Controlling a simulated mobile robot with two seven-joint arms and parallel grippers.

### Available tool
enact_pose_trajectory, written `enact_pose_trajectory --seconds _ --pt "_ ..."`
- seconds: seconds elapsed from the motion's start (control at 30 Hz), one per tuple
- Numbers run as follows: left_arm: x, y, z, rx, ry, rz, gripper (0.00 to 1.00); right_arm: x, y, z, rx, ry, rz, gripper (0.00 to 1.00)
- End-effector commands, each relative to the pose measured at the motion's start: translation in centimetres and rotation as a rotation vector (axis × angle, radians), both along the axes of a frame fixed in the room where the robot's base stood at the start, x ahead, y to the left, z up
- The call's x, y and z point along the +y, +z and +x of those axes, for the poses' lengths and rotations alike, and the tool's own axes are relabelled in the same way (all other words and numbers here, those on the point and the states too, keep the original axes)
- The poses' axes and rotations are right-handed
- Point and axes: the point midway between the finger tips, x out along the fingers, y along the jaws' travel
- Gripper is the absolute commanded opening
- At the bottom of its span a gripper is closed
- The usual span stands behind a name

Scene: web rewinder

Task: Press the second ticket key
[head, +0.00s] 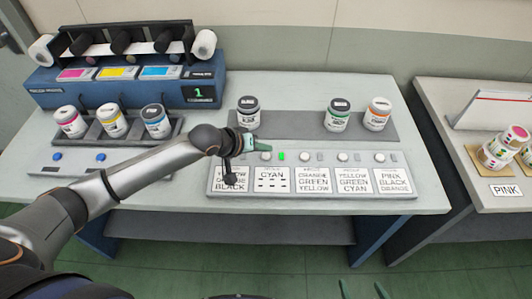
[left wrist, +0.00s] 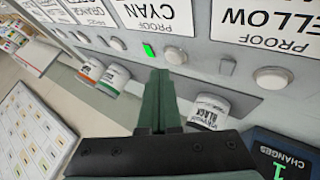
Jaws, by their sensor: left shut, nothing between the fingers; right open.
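The ticket panel (head: 312,182) has a row of cards with a round key and small lamp above each. The second card (head: 271,180) reads CYAN, and the lamp (head: 282,156) beside its key is lit green. In the left wrist view the second key (left wrist: 176,55) shows just beyond my left gripper's tips. My right gripper (head: 363,290) is open, low at the bottom edge, away from the panel.
A black-labelled jar (head: 248,112) stands close behind my left gripper. A green-labelled jar (head: 337,115) and an orange-labelled jar (head: 377,114) stand further right on the grey strip. The rewinder (head: 130,80) with display 1 is back left. Another table (head: 480,120) is right.

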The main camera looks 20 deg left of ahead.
Motion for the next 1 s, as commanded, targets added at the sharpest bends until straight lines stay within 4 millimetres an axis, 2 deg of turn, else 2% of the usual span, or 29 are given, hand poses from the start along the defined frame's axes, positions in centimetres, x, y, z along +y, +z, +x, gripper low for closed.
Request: enact_pose_trajectory --seconds 0.2,0.5,1.0 --pt "0.0 2.3 0.0 -0.001 0.000 -0.001 0.00 0.0 2.6 0.0 0.000 0.000 0.000 1.00" --pt "0.0 4.7 0.0 0.000 0.000 -0.001 0.00 0.0 4.6 0.0 0.000 0.000 0.000 1.00" --pt "0.0 4.7 0.0 0.000 0.000 0.000 0.00 0.0 4.4 0.0 0.000 0.000 0.000 1.00"
